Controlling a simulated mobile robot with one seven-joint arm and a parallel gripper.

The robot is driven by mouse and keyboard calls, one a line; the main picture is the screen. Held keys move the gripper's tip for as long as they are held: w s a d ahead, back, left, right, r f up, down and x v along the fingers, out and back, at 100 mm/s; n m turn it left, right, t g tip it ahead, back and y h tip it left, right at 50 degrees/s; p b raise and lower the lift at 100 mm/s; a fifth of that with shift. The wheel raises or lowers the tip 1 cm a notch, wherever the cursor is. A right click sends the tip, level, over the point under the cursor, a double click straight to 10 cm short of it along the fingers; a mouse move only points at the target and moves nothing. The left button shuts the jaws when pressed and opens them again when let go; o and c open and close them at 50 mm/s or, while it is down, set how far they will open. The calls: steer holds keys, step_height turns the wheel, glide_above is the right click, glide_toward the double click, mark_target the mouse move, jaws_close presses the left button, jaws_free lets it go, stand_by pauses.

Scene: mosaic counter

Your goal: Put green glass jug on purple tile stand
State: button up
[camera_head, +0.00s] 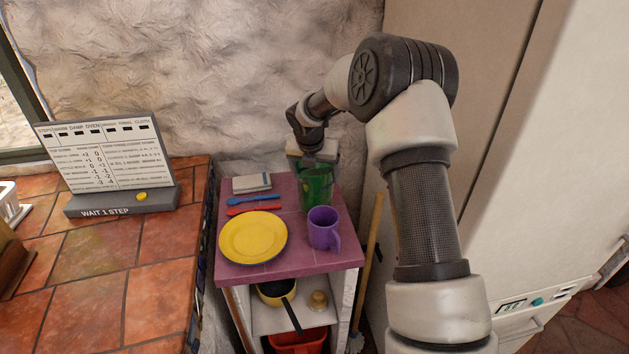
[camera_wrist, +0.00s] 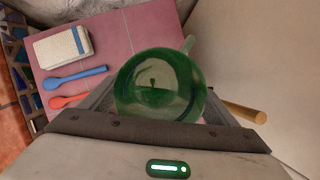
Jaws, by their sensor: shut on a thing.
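The green glass jug (camera_head: 316,187) is at the back right of the purple tile stand (camera_head: 256,271), behind the purple mug. My gripper (camera_head: 314,160) reaches down to the jug from above and is shut on it. In the wrist view the jug (camera_wrist: 160,85) sits between the fingers, seen from above, with its handle towards the upper right. The stand's purple tile top (camera_wrist: 130,35) shows beneath it. The jug looks upright. I cannot tell whether its base touches the stand.
A yellow plate (camera_head: 253,238), a purple mug (camera_head: 323,229), blue cutlery (camera_head: 254,198), red cutlery (camera_head: 252,209) and a pale block (camera_head: 251,183) crowd the stand top. Lower shelves hold a pan (camera_head: 276,291). A tiled counter (camera_head: 130,262) with a sign lies left; a tall white cabinet (camera_head: 530,130) stands right.

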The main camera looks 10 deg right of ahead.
steer(key=shift+f, duration=1.1)
